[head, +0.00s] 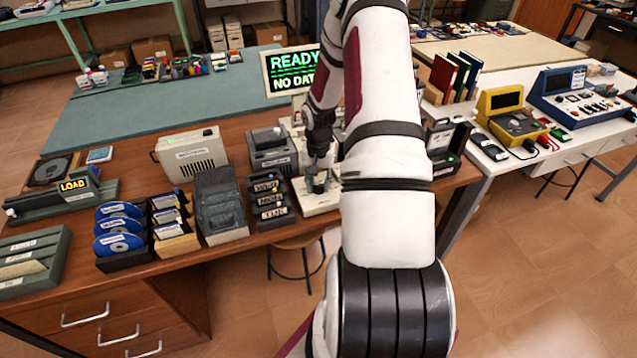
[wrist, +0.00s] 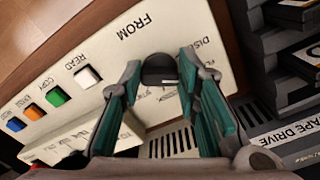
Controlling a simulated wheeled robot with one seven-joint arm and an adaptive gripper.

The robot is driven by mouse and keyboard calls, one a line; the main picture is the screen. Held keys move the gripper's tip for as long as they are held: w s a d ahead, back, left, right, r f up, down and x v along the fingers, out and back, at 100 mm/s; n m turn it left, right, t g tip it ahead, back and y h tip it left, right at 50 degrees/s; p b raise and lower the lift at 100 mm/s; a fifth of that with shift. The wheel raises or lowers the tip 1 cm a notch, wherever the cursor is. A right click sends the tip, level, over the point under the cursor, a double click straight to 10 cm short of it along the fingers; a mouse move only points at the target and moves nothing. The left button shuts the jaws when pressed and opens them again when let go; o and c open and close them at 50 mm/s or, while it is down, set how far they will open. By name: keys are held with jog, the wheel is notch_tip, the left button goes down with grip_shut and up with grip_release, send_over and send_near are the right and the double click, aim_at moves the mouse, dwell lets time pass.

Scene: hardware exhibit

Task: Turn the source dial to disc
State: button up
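The source dial (wrist: 158,69) is a dark round knob under the word FROM on a cream control panel (wrist: 112,62). The word DISC shows beside it, partly hidden by a finger. Which label the dial points to cannot be made out. My gripper (wrist: 159,66) has its teal fingers open, one on each side of the dial. Small gaps seem to show between the fingertips and the knob. In the head view my gripper (head: 318,181) is low over the cream panel (head: 322,205), and my arm hides part of it.
White, green, orange and blue buttons (wrist: 54,97) line the panel. A tape drive (wrist: 285,130) stands close on the right in the wrist view. A monitor (head: 290,72) reading READY, NO DATA stands behind the panel. A rack of labelled cartridges (head: 268,197) stands left of it.

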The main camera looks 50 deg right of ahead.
jog(key=shift+c, duration=0.9)
jog(key=shift+n, duration=0.3)
jog(key=shift+s+n+p, duration=0.1)
jog(key=shift+n+p, duration=0.25)
jog(key=shift+n, duration=0.55)
jog(key=n+p, duration=0.1)
jog(key=n, duration=0.4)
jog(key=shift+d, duration=0.1)
jog(key=shift+n, duration=0.4)
jog(key=o, duration=1.2)
jog(key=shift+c, duration=0.2)
